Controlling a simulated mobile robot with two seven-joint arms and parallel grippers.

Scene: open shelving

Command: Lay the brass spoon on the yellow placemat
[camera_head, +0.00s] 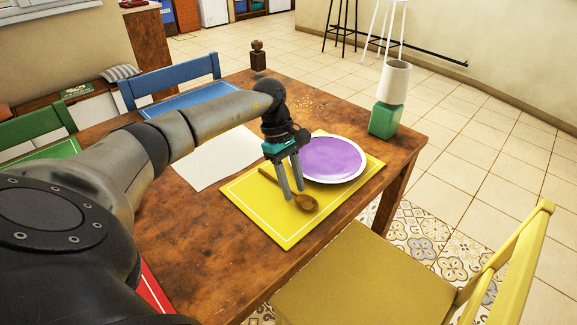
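The brown, brass-coloured spoon (306,203) lies on the yellow placemat (256,213), left of and in front of the purple plate. Its bowl points toward the front right and its handle runs to the back left, partly hidden by my fingers. My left gripper (294,193) points down at the spoon, with its two grey fingers apart, close to the handle near the bowl. The view does not show clearly whether the fingers touch the spoon. My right gripper is not in view.
A purple plate with a white rim (333,158) covers the placemat's back right. A lamp with a green base (386,119) stands at the table's right corner. A white placemat (215,160) lies to the left. A yellow chair (365,280) stands at the front edge.

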